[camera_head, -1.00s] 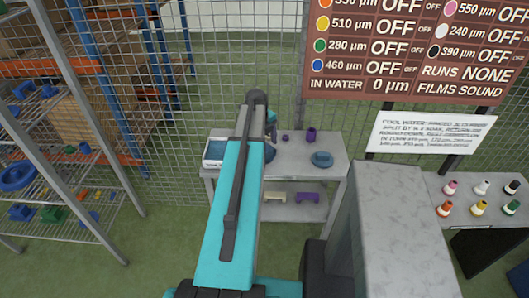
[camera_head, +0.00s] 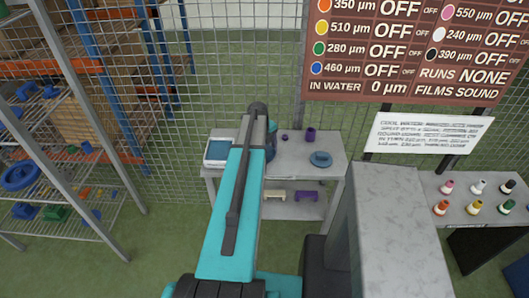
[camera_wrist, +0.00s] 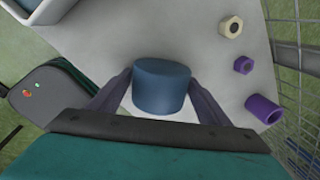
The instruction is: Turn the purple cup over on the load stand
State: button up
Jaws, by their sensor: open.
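The purple cup (camera_head: 310,134) stands at the back right of a grey table (camera_head: 335,143). In the wrist view the purple cup (camera_wrist: 264,109) is at the right, apart from my gripper. My gripper (camera_wrist: 160,90) is open, with one finger on each side of a dark blue cylinder (camera_wrist: 160,85). I cannot tell whether the fingers touch the cylinder. In the head view my arm hides most of the gripper. I cannot tell for sure which part is the load stand.
A small purple nut-like piece (camera_wrist: 243,65) and a cream one (camera_wrist: 231,27) lie near the cup. Wire mesh (camera_wrist: 300,60) stands behind the table.

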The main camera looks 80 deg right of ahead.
jog(key=c, duration=1)
jog(key=shift+r, duration=0.15)
jog(key=shift+r+b, duration=1.1)
jog(key=shift+r, duration=0.3)
jog(key=s+a+r+b, duration=0.1)
jog(key=s+a+b, duration=0.1)
jog(key=s+a, duration=0.2)
jog(key=s+a+r+b, duration=0.1)
jog(key=s+a+b, duration=0.2)
jog(key=a, duration=0.6)
jog(key=shift+s+a, duration=0.2)
jog(key=shift+s, duration=0.65)
